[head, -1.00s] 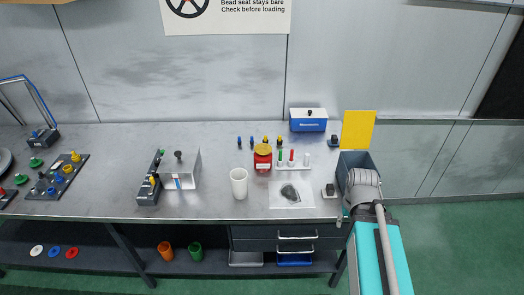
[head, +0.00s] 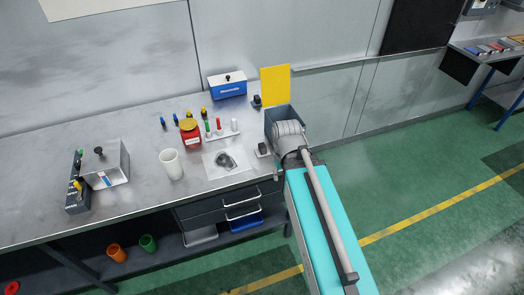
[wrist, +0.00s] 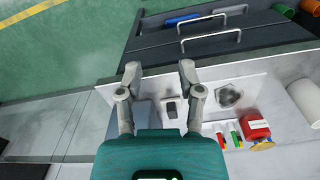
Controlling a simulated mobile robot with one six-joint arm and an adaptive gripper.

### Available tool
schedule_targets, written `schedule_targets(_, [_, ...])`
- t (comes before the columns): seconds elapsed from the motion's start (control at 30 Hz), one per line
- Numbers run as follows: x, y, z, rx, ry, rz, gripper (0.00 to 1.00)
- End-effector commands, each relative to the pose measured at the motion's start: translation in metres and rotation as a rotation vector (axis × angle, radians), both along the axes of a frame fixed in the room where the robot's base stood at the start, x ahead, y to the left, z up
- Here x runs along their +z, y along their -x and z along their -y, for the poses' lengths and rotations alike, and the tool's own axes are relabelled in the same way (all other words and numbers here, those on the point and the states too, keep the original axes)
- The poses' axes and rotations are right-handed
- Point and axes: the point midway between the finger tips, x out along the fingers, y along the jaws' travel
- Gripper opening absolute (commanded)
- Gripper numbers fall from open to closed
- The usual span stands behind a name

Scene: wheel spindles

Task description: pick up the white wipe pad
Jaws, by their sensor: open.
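A small white pad-like piece (head: 263,155) lies at the bench's front right, with a dark block on it. In the wrist view the white piece (wrist: 176,120) shows just beyond the gap between my fingers, below the fingertips in the picture. I cannot tell for sure that it is the wipe pad. A larger white sheet (head: 213,174) with a dark item on it lies to its left. It also shows in the wrist view (wrist: 210,100). My gripper (wrist: 160,69) is open and empty above the bench's front edge. In the head view my arm hides part of the grey bin.
A grey open bin (head: 284,116) and a yellow panel (head: 275,86) stand at the right end. A red jar (head: 190,134), a white cup (head: 171,164) and a marker rack (head: 222,134) stand left. Drawer handles (head: 242,200) jut out below the bench edge.

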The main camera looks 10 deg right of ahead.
Motion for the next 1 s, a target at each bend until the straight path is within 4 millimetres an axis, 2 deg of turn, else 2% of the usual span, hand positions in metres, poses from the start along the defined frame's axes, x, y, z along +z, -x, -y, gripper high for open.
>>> schedule_targets(0.23, [0.0,0.0,0.0,0.0,0.0,0.0,0.48])
schedule_targets(0.37, [0.0,-0.002,0.0,-0.005,0.0,0.0,0.71])
schedule_targets(0.5, [0.0,-0.012,-0.001,-0.046,0.0,0.0,0.97])
schedule_targets(0.53, [0.0,-0.015,-0.001,-0.061,0.0,0.0,1.0])
schedule_targets(0.77, [0.0,-0.062,-0.005,-0.28,0.0,0.0,1.0])
schedule_targets(1.0, [0.0,-0.126,-0.01,-0.612,-0.001,0.001,1.0])
